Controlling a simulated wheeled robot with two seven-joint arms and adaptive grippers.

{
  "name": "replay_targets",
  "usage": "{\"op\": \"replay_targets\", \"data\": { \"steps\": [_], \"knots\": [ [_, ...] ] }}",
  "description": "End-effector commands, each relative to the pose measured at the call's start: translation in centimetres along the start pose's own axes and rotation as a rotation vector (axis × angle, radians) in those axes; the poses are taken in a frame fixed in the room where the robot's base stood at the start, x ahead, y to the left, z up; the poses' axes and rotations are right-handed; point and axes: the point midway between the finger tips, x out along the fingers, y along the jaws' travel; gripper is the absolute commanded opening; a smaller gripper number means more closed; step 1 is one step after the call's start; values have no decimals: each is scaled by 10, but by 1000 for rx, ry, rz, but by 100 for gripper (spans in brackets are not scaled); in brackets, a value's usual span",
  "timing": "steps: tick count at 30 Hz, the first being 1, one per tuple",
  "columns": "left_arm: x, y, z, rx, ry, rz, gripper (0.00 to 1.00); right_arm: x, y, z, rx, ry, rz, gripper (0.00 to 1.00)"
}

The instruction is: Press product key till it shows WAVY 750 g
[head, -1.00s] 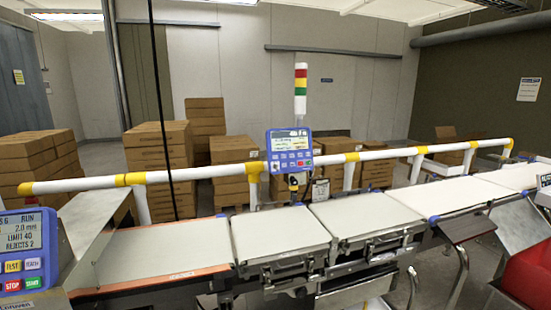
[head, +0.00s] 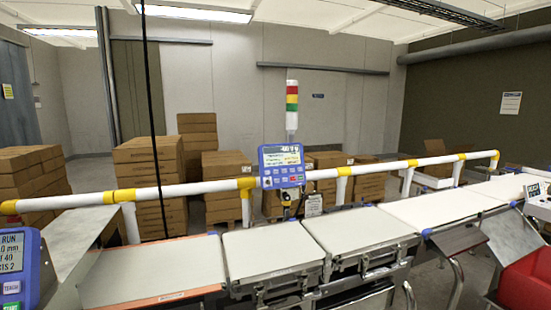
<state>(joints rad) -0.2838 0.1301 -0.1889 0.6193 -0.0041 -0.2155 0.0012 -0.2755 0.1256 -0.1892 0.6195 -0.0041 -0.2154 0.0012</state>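The blue checkweigher terminal (head: 282,166) stands on a post behind the belt, near the middle of the head view. Its pale screen (head: 283,154) is at the top and a row of keys (head: 284,180) lies below, some of them red. The screen text is too small to read, so I cannot tell which product it shows. Neither of my grippers is in view.
White belt sections (head: 359,234) run across the front. A white and yellow guard rail (head: 200,188) passes beside the terminal. A second blue panel (head: 14,268) is cut off at the left edge. A red bin (head: 525,282) stands at the right. Stacked cartons (head: 150,165) stand behind the rail.

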Motion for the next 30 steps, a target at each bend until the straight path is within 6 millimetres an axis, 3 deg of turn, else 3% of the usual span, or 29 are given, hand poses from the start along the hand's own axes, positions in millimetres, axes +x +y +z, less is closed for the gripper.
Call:
{"op": "replay_targets", "data": {
  "steps": [3, 16, 30],
  "knots": [
    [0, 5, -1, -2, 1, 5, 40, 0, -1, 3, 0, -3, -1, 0],
    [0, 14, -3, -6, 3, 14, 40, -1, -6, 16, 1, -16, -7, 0],
    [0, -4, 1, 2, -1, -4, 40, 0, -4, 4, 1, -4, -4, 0]
  ]
}}
